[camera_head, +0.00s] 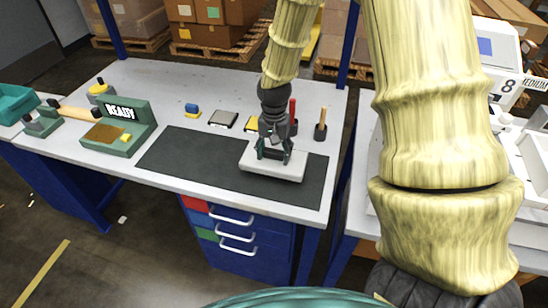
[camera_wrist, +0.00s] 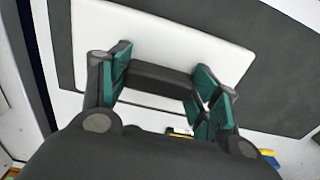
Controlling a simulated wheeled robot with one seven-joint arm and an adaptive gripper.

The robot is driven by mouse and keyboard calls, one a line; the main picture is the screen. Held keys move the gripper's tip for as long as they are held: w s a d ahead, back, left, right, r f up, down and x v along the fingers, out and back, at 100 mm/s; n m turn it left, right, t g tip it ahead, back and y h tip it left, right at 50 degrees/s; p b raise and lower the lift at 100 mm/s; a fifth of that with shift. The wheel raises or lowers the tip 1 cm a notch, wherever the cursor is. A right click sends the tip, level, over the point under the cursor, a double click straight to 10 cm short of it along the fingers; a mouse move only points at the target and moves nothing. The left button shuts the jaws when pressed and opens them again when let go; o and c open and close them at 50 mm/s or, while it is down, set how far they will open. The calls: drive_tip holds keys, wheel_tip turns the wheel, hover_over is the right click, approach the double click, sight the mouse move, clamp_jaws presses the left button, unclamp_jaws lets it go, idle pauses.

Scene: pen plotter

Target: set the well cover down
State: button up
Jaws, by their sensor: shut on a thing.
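The well cover (camera_head: 285,171) is a white, flat, rounded rectangular plate with a dark raised handle. In the head view it is over the right part of the dark grey mat (camera_head: 190,155). I cannot tell whether it touches the mat or is just above it. My gripper (camera_head: 272,148) is above the cover, shut on its handle. In the wrist view the white plate of the cover (camera_wrist: 200,50) fills the middle, and the green fingertips of my gripper (camera_wrist: 160,82) are at both ends of the dark handle bar.
A green READY device (camera_head: 119,129) stands at left. The mat's left part is clear. A white machine (camera_head: 490,50) stands at right.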

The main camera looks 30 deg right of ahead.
sight(274, 159)
drive_tip(key=shift+f, duration=1.45)
drive_tip(key=shift+f, duration=0.15)
drive_tip(key=o, duration=1.1)
drive_tip(key=shift+r+b, duration=0.5)
drive_tip(key=shift+r, duration=5.65)
